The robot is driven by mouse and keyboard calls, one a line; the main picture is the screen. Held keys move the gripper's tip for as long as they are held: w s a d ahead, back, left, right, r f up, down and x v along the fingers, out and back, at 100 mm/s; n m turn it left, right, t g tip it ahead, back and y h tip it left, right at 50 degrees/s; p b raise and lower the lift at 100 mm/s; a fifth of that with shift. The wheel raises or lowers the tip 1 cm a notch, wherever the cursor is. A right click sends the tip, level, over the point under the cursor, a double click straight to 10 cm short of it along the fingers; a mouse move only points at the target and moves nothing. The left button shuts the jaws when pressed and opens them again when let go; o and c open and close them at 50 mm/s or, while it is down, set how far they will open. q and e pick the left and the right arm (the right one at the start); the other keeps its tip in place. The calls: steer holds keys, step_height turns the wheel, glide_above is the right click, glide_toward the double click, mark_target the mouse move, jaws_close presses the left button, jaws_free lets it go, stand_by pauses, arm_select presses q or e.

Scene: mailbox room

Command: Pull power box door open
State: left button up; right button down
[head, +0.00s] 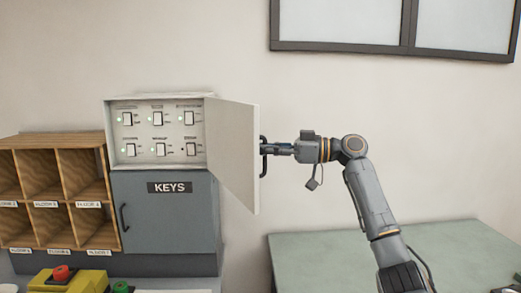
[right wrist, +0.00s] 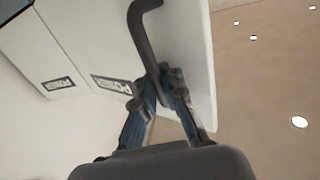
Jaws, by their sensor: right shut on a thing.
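The power box (head: 155,160) is a pale box with several switches and green lights showing inside. Its door (head: 233,155) is hinged at the box's right side and stands swung open toward me. The door's dark handle (head: 263,157) is on its outer face, and the handle also shows in the right wrist view (right wrist: 144,37). My right gripper (head: 272,149) is at the handle; in the right wrist view its fingers (right wrist: 160,80) are closed around the handle's end. My left gripper is in neither view.
A grey KEYS cabinet (head: 165,215) with its door shut sits below the power box. Wooden pigeonholes (head: 80,142) stand at left. A yellow box with a red button (head: 62,273) is at lower left. A green table (head: 400,255) lies under my right arm. A framed window (head: 400,28) is above.

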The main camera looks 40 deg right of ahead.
steer(key=shift+f, duration=0.15)
steer(key=c, duration=1.7)
jaws_free()
steer(key=shift+s, duration=0.1)
steer(key=shift+s+d, duration=0.1)
steer(key=shift+s, duration=0.1)
steer(key=v, duration=1.2)
